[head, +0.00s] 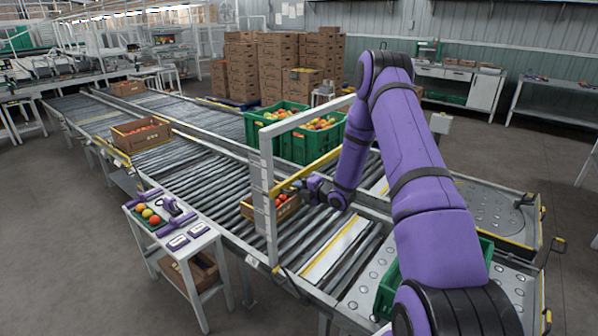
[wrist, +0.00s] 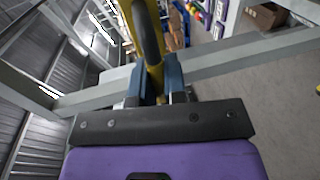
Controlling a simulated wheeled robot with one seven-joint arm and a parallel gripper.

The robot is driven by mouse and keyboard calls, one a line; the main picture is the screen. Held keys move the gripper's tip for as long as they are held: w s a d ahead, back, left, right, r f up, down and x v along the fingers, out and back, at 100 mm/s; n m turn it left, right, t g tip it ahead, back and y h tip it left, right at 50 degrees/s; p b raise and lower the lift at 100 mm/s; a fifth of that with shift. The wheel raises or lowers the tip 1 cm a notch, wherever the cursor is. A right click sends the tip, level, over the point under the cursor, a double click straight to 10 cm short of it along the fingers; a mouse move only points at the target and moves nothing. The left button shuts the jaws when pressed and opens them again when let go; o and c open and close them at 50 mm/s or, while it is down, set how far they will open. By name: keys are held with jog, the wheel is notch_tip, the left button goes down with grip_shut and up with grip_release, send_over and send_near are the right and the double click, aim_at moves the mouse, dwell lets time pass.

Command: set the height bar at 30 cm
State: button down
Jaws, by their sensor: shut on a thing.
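The yellow height bar (head: 322,164) spans a pale gantry frame (head: 267,205) that stands over the roller conveyor. The near post carries a scale of marks, too small to read, so I cannot tell the bar's height. My gripper (head: 299,186) is at the near part of the bar, beside the post. In the wrist view, the blue fingers of my gripper (wrist: 157,82) are shut on the yellow bar (wrist: 154,78). A dark rounded piece (wrist: 149,32) lies along the bar there. My arm hides the far post.
A cardboard crate of tomatoes (head: 284,207) sits on the rollers beneath the bar. Green crates of produce (head: 312,145) stand behind the frame. Another box (head: 141,134) is upstream at left. A small side table (head: 195,241) holds tomatoes and purple items. Bare rollers lie around.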

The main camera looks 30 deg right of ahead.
notch_tip(320, 180, down, 9)
dwell(0.3)
jog(key=c, duration=1.2)
grip_release()
jog(key=v, duration=1)
jog(key=shift+s+d, duration=0.15)
jog(key=shift+s, duration=0.25)
jog(key=shift+r, duration=0.1)
